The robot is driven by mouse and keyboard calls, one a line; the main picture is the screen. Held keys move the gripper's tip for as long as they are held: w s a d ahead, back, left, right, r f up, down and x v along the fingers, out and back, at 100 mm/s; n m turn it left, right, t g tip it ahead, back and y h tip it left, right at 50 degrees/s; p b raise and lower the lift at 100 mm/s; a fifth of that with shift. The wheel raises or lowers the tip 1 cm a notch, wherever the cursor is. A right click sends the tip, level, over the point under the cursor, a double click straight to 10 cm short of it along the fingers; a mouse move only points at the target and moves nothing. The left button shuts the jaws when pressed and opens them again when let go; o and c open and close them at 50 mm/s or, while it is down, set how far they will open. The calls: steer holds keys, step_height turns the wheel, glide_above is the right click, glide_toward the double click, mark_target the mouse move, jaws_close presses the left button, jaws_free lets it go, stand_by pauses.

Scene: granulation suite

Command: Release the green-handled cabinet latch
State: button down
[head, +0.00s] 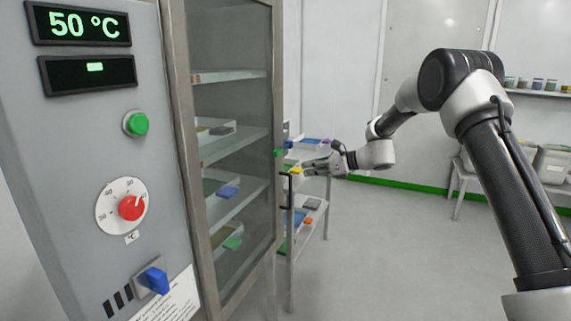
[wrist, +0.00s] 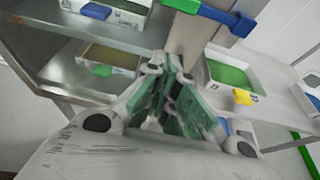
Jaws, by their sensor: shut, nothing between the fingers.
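A small green latch handle (head: 279,152) sits on the free edge of the glass-fronted cabinet door (head: 277,110), above a dark vertical pull handle (head: 285,192). In the wrist view, a green piece (wrist: 183,5) joined to a blue bar (wrist: 222,17) crosses in front of a steel upright (wrist: 192,38) at the top. My gripper (head: 308,167) is just right of the door edge, slightly lower than the green handle in the head view. In the wrist view its fingers (wrist: 168,66) are closed together and empty, below the green and blue bar. I see no clear contact with the latch.
The wrist view shows a tray with a green bed and yellow tab (wrist: 232,75). The control panel (head: 90,165) is at left. Open floor (head: 400,240) lies at right.

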mark_target(272, 165)
steer(key=x, duration=1)
steer(key=shift+f, duration=0.1)
step_height(272, 165, up, 3)
steer(key=shift+f, duration=0.1)
steer(key=shift+r, duration=0.65)
steer(key=shift+s, duration=0.1)
